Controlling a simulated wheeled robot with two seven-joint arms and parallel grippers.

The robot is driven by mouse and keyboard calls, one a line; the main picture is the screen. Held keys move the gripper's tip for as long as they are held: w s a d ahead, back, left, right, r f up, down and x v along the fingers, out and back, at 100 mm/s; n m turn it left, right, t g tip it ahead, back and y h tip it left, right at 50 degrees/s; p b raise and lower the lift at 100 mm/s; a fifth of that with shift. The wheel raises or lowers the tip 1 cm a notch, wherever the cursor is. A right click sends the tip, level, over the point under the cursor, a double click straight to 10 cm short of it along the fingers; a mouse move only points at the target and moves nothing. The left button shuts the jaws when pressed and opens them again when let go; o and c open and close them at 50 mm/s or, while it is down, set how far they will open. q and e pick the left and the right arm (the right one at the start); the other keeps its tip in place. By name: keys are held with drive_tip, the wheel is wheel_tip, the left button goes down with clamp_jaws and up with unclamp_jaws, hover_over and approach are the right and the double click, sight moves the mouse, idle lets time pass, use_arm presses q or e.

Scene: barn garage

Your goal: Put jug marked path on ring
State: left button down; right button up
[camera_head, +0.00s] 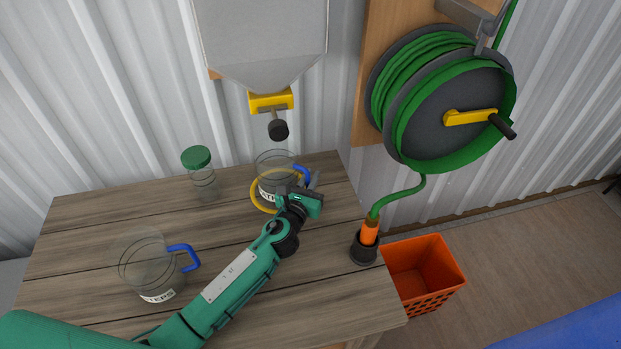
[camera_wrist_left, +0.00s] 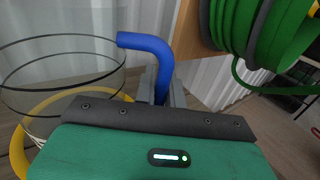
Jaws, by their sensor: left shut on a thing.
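A clear glass jug (camera_head: 272,166) with a blue handle (camera_head: 302,176) stands upright at the back of the wooden table, over or within the yellow ring (camera_head: 253,192). My left gripper (camera_head: 309,186) is shut on this handle, at the jug's right side. The left wrist view shows the blue handle (camera_wrist_left: 150,46) between the fingers, the clear jug (camera_wrist_left: 60,62) at left and the yellow ring (camera_wrist_left: 17,150) low around it. I cannot tell whether the jug's base touches the table. Its label is partly hidden and unreadable. A second clear jug (camera_head: 146,262) with a blue handle stands front left. My right gripper is out of view.
A green-lidded jar (camera_head: 202,178) stands left of the held jug. A hopper (camera_head: 262,40) with a yellow outlet (camera_head: 270,101) hangs above. At right are a green hose reel (camera_head: 440,98), an orange nozzle (camera_head: 369,233) in a dark holder and an orange crate (camera_head: 440,262).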

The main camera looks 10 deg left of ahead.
use_arm(q)
drive_tip(key=c, duration=1.5)
unclamp_jaws()
drive_tip(key=shift+f, duration=0.1)
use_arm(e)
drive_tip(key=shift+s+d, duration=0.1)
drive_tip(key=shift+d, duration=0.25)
